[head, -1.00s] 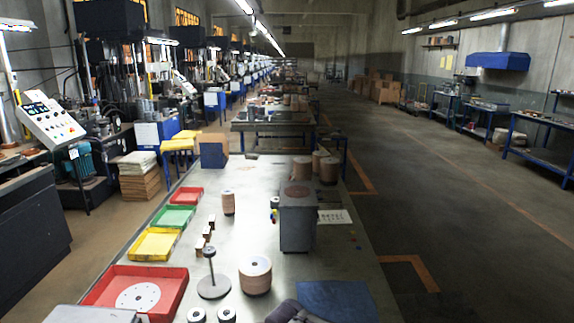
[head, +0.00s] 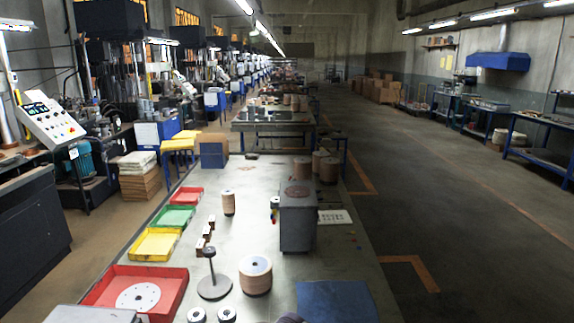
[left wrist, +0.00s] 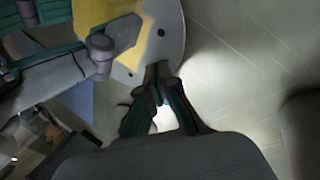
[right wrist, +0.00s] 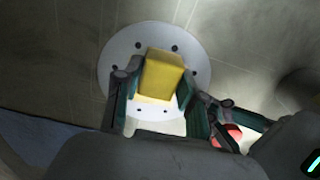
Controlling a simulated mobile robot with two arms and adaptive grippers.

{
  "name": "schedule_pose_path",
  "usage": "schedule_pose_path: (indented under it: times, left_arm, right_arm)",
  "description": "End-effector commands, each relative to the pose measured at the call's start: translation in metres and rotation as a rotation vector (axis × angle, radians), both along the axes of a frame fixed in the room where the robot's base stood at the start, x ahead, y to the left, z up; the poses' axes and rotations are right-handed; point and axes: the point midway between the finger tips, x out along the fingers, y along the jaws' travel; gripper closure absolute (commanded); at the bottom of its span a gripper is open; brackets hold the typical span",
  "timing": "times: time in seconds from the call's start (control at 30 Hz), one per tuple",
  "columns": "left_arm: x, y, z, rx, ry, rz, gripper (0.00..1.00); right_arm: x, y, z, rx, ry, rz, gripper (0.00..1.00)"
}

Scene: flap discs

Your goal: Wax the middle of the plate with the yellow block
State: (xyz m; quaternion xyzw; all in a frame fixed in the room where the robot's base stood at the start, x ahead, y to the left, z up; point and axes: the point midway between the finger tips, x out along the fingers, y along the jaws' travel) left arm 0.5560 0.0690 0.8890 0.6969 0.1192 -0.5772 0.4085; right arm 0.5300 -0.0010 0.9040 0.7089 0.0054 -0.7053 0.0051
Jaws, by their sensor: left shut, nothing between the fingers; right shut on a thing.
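In the right wrist view the yellow block (right wrist: 163,76) is between the fingers of my right gripper (right wrist: 158,88), which is shut on it. Under it lies a round pale plate (right wrist: 112,68) with small dark holes near its rim. The block covers the plate's middle; whether they touch cannot be told. In the left wrist view the plate (left wrist: 172,40) and block (left wrist: 120,27) are at the top. My left gripper (left wrist: 160,78) is shut and empty, its tips at the plate's edge. The head view does not show this plate or block.
In the head view a blue mat (head: 335,302) lies at the table's near right. A red tray (head: 172,292) holds another holed disc (head: 138,297).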

Motion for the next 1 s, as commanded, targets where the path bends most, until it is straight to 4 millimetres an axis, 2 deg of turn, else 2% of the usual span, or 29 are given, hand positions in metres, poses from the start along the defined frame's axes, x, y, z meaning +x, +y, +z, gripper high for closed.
schedule_pose_path:
  times: [0.03,0.2,0.4,0.8,1.0]
  left_arm:
    - [0.000,0.000,-0.001,0.001,0.000,0.000,1.00]
    - [0.000,0.000,-0.001,0.001,0.001,0.000,1.00]
    - [0.000,0.000,-0.001,0.001,0.001,0.000,1.00]
    - [0.000,0.000,-0.001,0.000,0.000,0.000,1.00]
    - [0.000,0.000,-0.001,0.001,0.001,0.000,1.00]
  right_arm:
    - [-0.009,-0.002,-0.004,-0.004,0.009,0.003,1.00]
    - [-0.023,-0.003,-0.003,-0.005,0.009,0.002,1.00]
    - [-0.029,-0.004,-0.003,-0.005,0.009,0.000,1.00]
    - [0.003,0.000,0.001,-0.003,0.004,-0.002,1.00]
    - [0.010,0.000,0.001,-0.002,0.003,-0.001,1.00]
